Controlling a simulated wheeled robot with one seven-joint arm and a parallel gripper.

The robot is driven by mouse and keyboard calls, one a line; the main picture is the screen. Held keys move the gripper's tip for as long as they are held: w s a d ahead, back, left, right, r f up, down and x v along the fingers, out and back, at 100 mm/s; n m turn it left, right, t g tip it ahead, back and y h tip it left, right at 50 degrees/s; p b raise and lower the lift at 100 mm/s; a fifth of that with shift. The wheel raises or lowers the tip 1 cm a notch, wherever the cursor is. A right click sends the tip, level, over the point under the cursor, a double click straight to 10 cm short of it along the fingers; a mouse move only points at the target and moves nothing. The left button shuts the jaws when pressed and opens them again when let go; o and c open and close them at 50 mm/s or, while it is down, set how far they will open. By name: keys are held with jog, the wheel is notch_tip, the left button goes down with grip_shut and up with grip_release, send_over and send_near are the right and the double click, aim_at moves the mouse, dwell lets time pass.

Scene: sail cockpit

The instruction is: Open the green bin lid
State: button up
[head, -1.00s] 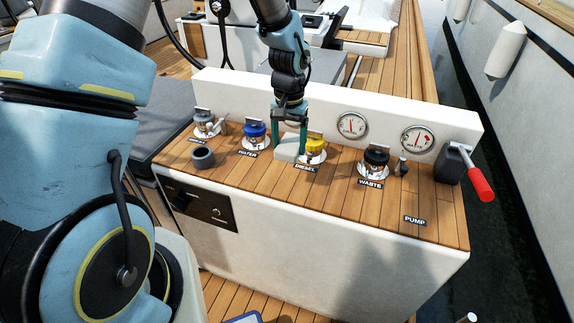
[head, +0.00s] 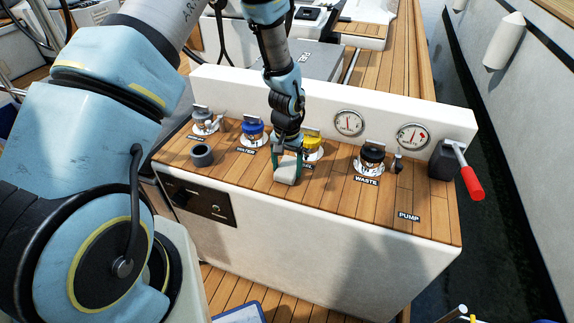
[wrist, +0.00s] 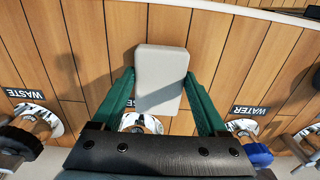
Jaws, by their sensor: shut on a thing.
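No green bin or lid shows in either view. My gripper (head: 288,172), with teal fingers, is over the wooden top of the console in the head view. It is shut on a pale grey-white block (wrist: 161,62), which sits between the two fingers in the wrist view. The block also shows below the gripper in the head view (head: 287,169). I cannot tell whether the block touches the wood. The yellow diesel cap (head: 311,143) is just behind and right of my gripper, partly hidden.
The console top (head: 335,195) carries a blue water cap (head: 252,130), a black waste cap (head: 372,154) and a grey cup (head: 202,155). A red-handled pump lever (head: 470,184) juts out at the right. Two gauges sit on the back panel. The front right wood is clear.

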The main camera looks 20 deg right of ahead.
aim_at(287, 169)
jog(key=shift+f, duration=0.1)
jog(key=o, duration=0.9)
jog(key=shift+f, duration=0.1)
jog(key=shift+c, duration=0.2)
jog(key=o, duration=0.4)
jog(key=shift+c, duration=0.2)
notch_tip(287, 169, up, 12)
jog(key=b, duration=0.2)
jog(key=shift+r+b, duration=0.25)
jog(key=shift+b, duration=0.1)
